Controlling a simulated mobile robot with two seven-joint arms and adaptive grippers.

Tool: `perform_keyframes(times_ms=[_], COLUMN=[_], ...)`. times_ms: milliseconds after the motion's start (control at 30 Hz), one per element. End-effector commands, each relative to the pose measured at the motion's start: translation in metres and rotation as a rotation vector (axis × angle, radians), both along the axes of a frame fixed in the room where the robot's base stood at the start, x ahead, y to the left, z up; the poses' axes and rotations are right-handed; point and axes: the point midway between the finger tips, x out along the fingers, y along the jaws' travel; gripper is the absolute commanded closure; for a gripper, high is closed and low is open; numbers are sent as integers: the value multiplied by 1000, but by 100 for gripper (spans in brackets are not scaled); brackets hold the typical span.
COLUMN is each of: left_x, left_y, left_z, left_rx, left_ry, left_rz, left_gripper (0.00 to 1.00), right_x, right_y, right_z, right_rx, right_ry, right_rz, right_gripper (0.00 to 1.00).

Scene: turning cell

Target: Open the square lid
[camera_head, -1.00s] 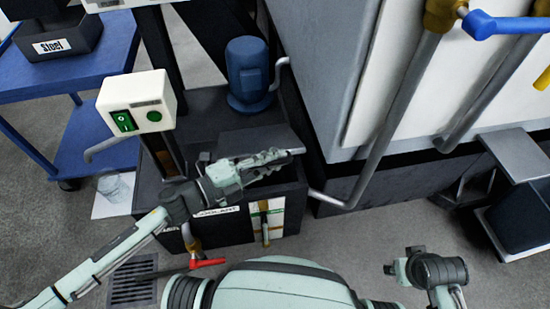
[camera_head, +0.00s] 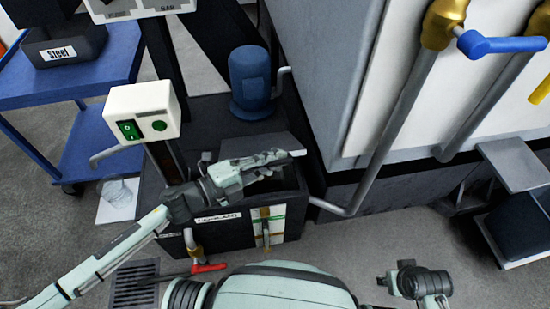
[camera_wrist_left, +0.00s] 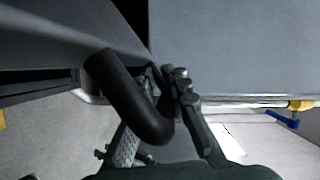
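The square lid (camera_head: 262,145) is a flat grey plate on top of the dark coolant tank (camera_head: 215,232). Its right corner sticks out past my gripper; I cannot tell whether it is raised. My left gripper (camera_head: 272,160) lies along the lid's front edge, fingers pointing right, and hides part of it. In the left wrist view, a thick black curved handle (camera_wrist_left: 128,98) crosses between the fingers of my left gripper (camera_wrist_left: 166,78). Whether they clamp it is unclear. My right gripper (camera_head: 388,282) hangs low at the right, away from the lid, its fingers too small to read.
A blue motor (camera_head: 250,82) stands on the tank behind the lid. A white switch box (camera_head: 142,112) is at the left, beside a blue cart (camera_head: 95,145). A red-handled valve (camera_head: 208,267) juts out low in front. Pipes (camera_head: 385,130) run along the machine at right.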

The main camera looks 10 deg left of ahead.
Motion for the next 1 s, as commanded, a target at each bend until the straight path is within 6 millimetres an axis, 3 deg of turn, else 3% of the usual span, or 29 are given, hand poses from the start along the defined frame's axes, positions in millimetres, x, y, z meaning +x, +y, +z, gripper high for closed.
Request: perform_keyframes(times_ms=[33, 633, 767, 1000], left_x=[2, -1, -10, -43], left_y=[-5, 0, 10, 48], left_z=[7, 2, 1, 5], left_rx=[-9, -4, 0, -2], left_ry=[-13, -1, 0, 1], left_rz=[-5, -3, -2, -4], left_gripper=[80, 80, 80, 80], right_x=[0, 2, 1, 1], right_y=[0, -2, -1, -1], right_z=[0, 2, 1, 1], right_rx=[1, -4, -3, -2], right_ry=[0, -3, -1, 0], right_rz=[0, -1, -1, 0], right_gripper=[60, 60, 60, 60])
